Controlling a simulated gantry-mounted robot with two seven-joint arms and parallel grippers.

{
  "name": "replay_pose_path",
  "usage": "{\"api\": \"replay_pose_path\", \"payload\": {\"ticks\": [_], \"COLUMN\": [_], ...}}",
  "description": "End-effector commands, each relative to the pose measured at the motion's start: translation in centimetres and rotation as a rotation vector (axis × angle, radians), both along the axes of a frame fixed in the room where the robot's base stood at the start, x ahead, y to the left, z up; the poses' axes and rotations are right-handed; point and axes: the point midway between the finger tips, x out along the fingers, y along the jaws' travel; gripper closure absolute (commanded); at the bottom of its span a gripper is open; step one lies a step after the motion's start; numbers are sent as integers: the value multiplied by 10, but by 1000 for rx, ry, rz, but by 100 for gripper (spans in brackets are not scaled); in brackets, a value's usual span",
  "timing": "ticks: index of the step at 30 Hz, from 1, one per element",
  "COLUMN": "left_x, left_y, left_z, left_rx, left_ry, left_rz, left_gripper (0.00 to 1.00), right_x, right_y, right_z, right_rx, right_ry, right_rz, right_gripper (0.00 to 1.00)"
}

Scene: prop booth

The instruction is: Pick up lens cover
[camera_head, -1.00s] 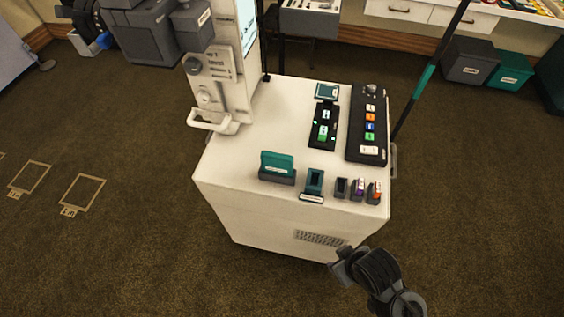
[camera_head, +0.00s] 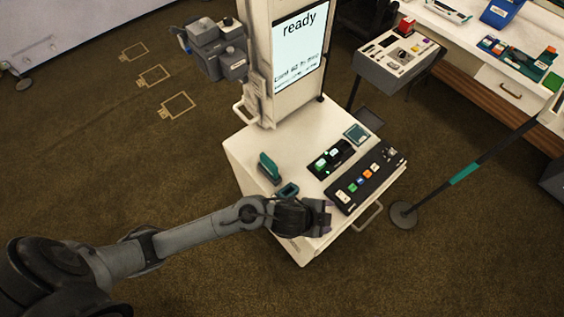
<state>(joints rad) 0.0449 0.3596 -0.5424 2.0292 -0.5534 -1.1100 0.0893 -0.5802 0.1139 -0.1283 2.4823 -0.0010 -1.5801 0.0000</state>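No thing in view can be surely told as the lens cover. Two teal pieces stand at the left front of the white cabinet top: an upright teal block in a grey holder (camera_head: 269,168) and a smaller dark teal holder (camera_head: 288,190). My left gripper (camera_head: 322,217) is over the front edge of the cabinet, to the right of and nearer than both. It hides the small items at that edge; a bit of purple shows beside its fingers. Its fingers are too dark and small to tell open from shut. My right gripper is out of view.
A black panel with coloured buttons (camera_head: 366,178) and a black tray with green-lit parts (camera_head: 331,158) lie on the cabinet top. A screen reading "ready" (camera_head: 299,50) rises behind.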

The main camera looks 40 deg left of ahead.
Motion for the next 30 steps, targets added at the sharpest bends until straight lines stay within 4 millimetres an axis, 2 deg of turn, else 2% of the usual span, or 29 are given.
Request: {"api": "replay_pose_path", "payload": {"ticks": [1,4,7,11,13,18,21,24,26,30], "left_x": [13,28,43,62,72,84,85,85,85,84], "left_y": [-5,-7,13,69,107,193,228,250,258,266], "left_z": [-4,-22,-41,-56,-57,-44,-33,-24,-23,-35], "left_rx": [45,130,224,347,403,486,505,514,515,517], "left_ry": [-27,-39,-10,86,153,317,385,431,450,468], "left_rz": [-98,-287,-443,-580,-621,-638,-625,-609,-604,-599], "left_gripper": [35,35,35,35,35,35,35,35,35,35], "right_x": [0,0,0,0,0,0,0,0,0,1], "right_y": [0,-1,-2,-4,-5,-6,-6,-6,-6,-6], "right_z": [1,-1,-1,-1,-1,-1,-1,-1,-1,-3], "right_rx": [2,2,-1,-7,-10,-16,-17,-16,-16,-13], "right_ry": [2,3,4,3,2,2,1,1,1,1], "right_rz": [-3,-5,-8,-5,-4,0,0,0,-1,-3], "right_gripper": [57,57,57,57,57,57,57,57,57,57]}}
